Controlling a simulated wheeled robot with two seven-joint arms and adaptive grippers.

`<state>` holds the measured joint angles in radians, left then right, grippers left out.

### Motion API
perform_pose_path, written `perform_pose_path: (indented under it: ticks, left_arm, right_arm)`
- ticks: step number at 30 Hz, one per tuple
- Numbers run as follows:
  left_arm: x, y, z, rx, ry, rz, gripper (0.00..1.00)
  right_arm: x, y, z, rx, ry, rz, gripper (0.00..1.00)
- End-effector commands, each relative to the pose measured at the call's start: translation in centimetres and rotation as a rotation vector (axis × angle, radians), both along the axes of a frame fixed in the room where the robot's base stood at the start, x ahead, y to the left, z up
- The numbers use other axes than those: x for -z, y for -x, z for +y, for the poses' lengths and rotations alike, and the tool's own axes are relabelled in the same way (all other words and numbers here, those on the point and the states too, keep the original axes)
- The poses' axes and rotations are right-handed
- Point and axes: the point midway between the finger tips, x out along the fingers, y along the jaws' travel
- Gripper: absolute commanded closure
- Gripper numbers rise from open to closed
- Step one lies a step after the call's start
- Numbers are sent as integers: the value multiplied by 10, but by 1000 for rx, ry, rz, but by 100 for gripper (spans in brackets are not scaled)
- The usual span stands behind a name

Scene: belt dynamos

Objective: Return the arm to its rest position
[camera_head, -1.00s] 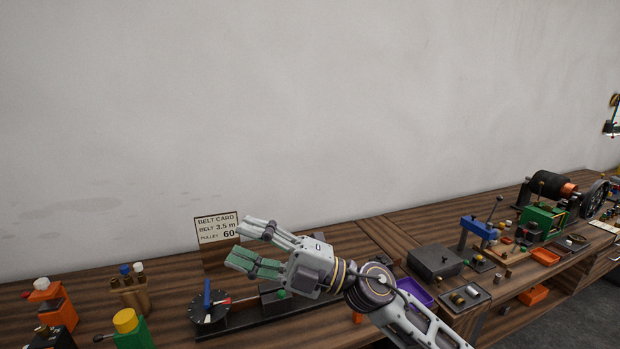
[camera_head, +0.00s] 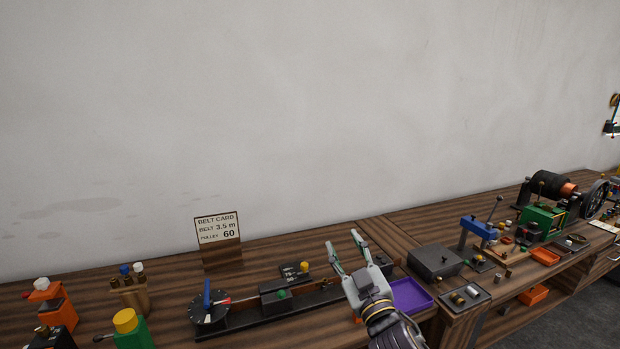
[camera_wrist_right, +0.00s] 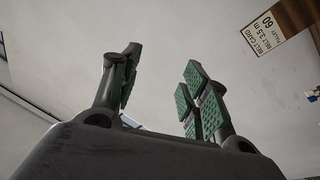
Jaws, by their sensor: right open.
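My right gripper (camera_head: 346,254) is open and empty. It stands above the front part of the bench, with its fingers pointing up and away, just left of the purple tray (camera_head: 410,296). In the right wrist view its two green-padded fingers (camera_wrist_right: 158,95) are spread apart with nothing between them. The belt card (camera_head: 217,229) stands upright at the back of the bench, reading belt 3.5 m and pulley 60; it also shows in the right wrist view (camera_wrist_right: 270,35). My left gripper is not in view.
A black rail device with a dial (camera_head: 209,308) lies left of my gripper. A grey box (camera_head: 435,261), a blue press (camera_head: 478,228) and a green dynamo machine (camera_head: 541,221) stand to the right. Orange and green devices are at far left. The space above the bench is clear.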

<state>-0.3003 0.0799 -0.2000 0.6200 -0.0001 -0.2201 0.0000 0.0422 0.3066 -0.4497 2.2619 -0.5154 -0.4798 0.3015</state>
Motion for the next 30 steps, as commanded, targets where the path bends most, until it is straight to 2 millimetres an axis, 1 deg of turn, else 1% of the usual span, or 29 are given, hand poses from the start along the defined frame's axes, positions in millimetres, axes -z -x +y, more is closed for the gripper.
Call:
perform_pose_path:
  ticks: [1,5,6,8,12,14,15,17,18,20,21,23,24,27,30]
  left_arm:
    - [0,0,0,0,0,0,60]
    - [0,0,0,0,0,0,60]
    - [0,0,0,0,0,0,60]
    - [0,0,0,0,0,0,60]
    - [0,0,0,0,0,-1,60]
    - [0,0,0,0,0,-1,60]
    - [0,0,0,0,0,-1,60]
    - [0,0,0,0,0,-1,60]
    - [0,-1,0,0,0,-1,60]
    - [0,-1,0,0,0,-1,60]
    - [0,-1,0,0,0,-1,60]
    - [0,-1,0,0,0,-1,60]
    - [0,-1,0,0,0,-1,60]
    - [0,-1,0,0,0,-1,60]
    - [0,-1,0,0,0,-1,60]
  right_arm:
    - [16,0,-10,31,-14,61,55]
    - [57,4,-35,106,-38,216,55]
    - [70,7,-42,127,-44,265,55]
    - [90,12,-53,157,-52,338,55]
    - [137,31,-75,219,-65,515,55]
    - [156,41,-83,243,-68,591,55]
    - [169,49,-88,256,-70,643,55]
    - [188,61,-96,276,-71,721,55]
    - [200,71,-101,288,-71,772,55]
    - [218,86,-107,304,-73,850,55]
    - [230,97,-111,313,-71,904,55]
    - [247,114,-116,326,-69,982,55]
    - [257,126,-120,333,-68,1033,55]
    - [278,155,-126,344,-64,1150,55]
    - [292,177,-130,349,-58,1237,55]
